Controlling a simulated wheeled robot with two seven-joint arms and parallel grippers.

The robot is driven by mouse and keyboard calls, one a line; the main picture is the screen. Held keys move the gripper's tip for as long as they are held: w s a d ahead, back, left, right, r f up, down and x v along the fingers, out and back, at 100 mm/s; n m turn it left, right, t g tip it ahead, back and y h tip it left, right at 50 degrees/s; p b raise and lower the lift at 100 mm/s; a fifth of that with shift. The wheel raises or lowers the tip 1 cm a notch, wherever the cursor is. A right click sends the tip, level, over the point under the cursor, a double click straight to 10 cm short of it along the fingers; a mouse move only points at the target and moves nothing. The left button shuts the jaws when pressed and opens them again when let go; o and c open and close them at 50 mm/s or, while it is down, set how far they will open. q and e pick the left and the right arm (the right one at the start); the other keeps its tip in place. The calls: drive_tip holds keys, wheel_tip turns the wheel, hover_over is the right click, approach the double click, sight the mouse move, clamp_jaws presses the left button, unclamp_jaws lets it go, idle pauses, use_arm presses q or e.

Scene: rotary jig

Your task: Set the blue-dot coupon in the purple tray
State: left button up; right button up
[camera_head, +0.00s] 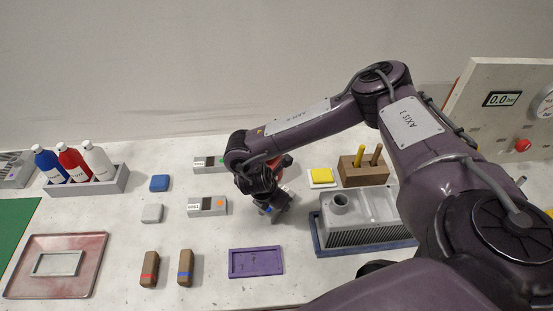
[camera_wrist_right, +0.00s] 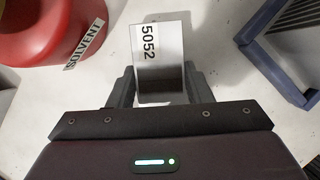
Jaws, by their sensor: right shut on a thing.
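My right gripper (camera_head: 271,203) is shut on a coupon in the middle of the bench. In the right wrist view, the gripper (camera_wrist_right: 160,84) has a finger on each side of this coupon (camera_wrist_right: 161,45), which has a grey face, a dark band and a white "5052" label. A bit of blue shows at the gripper in the head view, but the dot itself is not clear. The purple tray (camera_head: 256,275) lies empty at the front, below the gripper in the picture. My left gripper is not in view.
An orange-dot coupon (camera_head: 207,207) and a green-dot coupon (camera_head: 208,163) lie left of the gripper. A red solvent container (camera_wrist_right: 40,28) stands close by. A grey ribbed block (camera_head: 352,235) on a blue base is at right. Two brown blocks (camera_head: 150,268) (camera_head: 185,267) stand left of the tray.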

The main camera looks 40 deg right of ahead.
drive_tip(key=shift+f, duration=0.2)
drive_tip(key=o, duration=1.1)
